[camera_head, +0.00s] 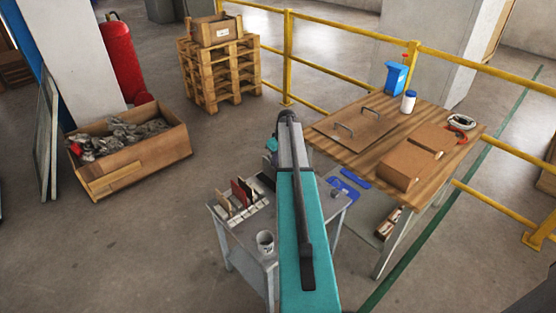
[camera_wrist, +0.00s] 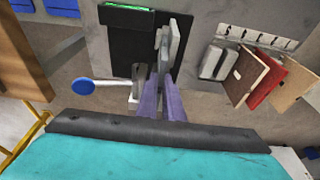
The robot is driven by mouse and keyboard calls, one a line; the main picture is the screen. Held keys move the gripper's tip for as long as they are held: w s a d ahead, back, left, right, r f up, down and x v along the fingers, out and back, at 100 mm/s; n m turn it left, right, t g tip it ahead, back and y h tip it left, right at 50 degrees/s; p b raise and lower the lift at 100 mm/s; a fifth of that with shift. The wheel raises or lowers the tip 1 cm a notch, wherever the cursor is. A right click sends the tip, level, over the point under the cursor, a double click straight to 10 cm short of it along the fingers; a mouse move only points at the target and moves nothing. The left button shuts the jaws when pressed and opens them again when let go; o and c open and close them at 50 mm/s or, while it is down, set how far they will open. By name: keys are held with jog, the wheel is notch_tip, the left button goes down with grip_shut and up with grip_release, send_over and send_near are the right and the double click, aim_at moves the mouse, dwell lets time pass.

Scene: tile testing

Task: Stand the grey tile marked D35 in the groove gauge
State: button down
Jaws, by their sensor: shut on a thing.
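In the wrist view, my gripper (camera_wrist: 166,82) shows as two purple fingers shut on a grey tile (camera_wrist: 175,38), which I see nearly edge-on. The mark on it cannot be read from here. The tile is over or beside a black device (camera_wrist: 117,45) with a green display, which appears to be the groove gauge; a pale upright part lies close to the tile's left. I cannot tell whether the tile touches it or sits in a groove. In the head view my arm hides the gripper and tile.
A white slotted rack (camera_wrist: 258,38) right of my gripper holds grey, brown, red and beige tiles. A blue round knob (camera_wrist: 79,87) on a lever is at left.

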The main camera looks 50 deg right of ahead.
jog(key=c, duration=1.8)
grip_release()
jog(key=shift+r, duration=0.15)
jog(key=shift+b+v, duration=1.15)
jog(key=shift+v, duration=5.65)
jog(key=shift+s, duration=0.1)
